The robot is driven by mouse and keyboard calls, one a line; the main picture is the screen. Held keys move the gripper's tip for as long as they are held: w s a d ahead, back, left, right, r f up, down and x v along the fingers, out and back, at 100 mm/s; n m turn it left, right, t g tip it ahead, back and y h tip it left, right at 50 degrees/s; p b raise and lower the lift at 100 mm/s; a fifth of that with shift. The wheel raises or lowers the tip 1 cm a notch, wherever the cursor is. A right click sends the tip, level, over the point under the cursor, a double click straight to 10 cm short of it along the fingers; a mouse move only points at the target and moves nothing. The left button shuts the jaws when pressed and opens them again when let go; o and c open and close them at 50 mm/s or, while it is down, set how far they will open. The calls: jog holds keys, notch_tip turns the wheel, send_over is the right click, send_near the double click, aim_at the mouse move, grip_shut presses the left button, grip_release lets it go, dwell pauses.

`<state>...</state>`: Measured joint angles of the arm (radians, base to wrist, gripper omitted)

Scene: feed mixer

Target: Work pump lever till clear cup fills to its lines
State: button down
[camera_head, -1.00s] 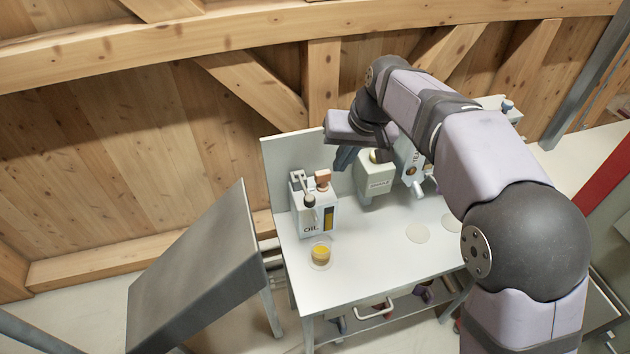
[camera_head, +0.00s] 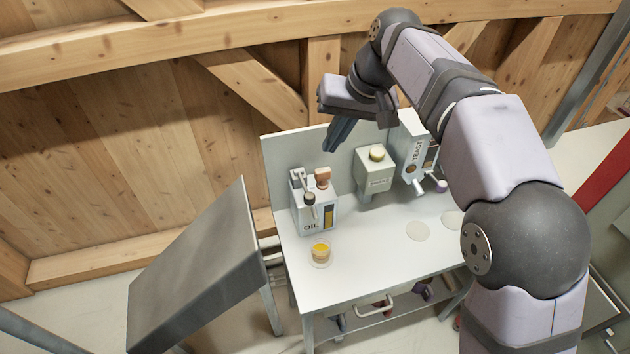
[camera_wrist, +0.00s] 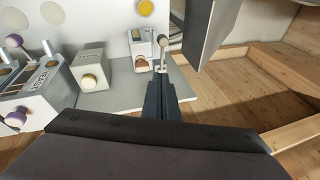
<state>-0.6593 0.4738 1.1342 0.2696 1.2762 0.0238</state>
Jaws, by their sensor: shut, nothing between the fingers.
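The oil dispenser (camera_head: 316,208) is a white box marked OIL at the left of the bench, with a dark-knobbed pump lever (camera_head: 309,199) on its left side. The lever also shows in the wrist view (camera_wrist: 161,43). A clear cup (camera_head: 320,255) with yellow-amber liquid stands on the bench in front of it; I cannot make out its lines. It shows from above in the wrist view (camera_wrist: 146,8). My gripper (camera_head: 330,147) is shut and empty, above and behind the dispenser, apart from the lever. In the wrist view its fingertips (camera_wrist: 163,74) point towards the dispenser.
A grey-green box (camera_head: 374,178) with a cream knob and a dispenser marked YEAST (camera_head: 415,152) stand to the right. Pale discs (camera_head: 417,231) lie on the bench. A slanted metal panel (camera_head: 195,270) stands at the left. The bench front is mostly clear.

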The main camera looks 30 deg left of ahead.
jog(key=p, duration=0.3)
send_near(304, 185)
notch_tip(304, 185, down, 2)
jog(key=shift+s+d+f, duration=0.1)
jog(key=shift+s+f, duration=0.25)
jog(key=shift+f, duration=0.25)
jog(key=shift+s+d+f, duration=0.1)
jog(key=shift+s+f, duration=0.25)
jog(key=shift+f, duration=0.25)
jog(key=shift+f, duration=0.15)
jog(key=b, duration=0.2)
jog(key=f+y+b, duration=0.1)
jog(key=b, duration=0.2)
jog(key=f+t+b, duration=0.1)
jog(key=b, duration=0.2)
jog(key=shift+s+d+f, duration=0.15)
jog(key=shift+s+d, duration=0.15)
jog(key=shift+d, duration=0.05)
jog(key=f+y+b, duration=0.1)
jog(key=b, duration=0.3)
jog(key=f+t+y+b, duration=0.1)
jog(key=b, duration=0.4)
jog(key=f+t+b, duration=0.1)
jog(key=b, duration=0.4)
jog(key=shift+s+d+f+n+y, duration=0.1)
jog(key=shift+s+d+n+y, duration=0.2)
jog(key=shift+s+y, duration=0.1)
jog(key=shift+d+f+b, duration=0.1)
jog(key=shift+f+b, duration=0.25)
jog(key=shift+b, duration=0.55)
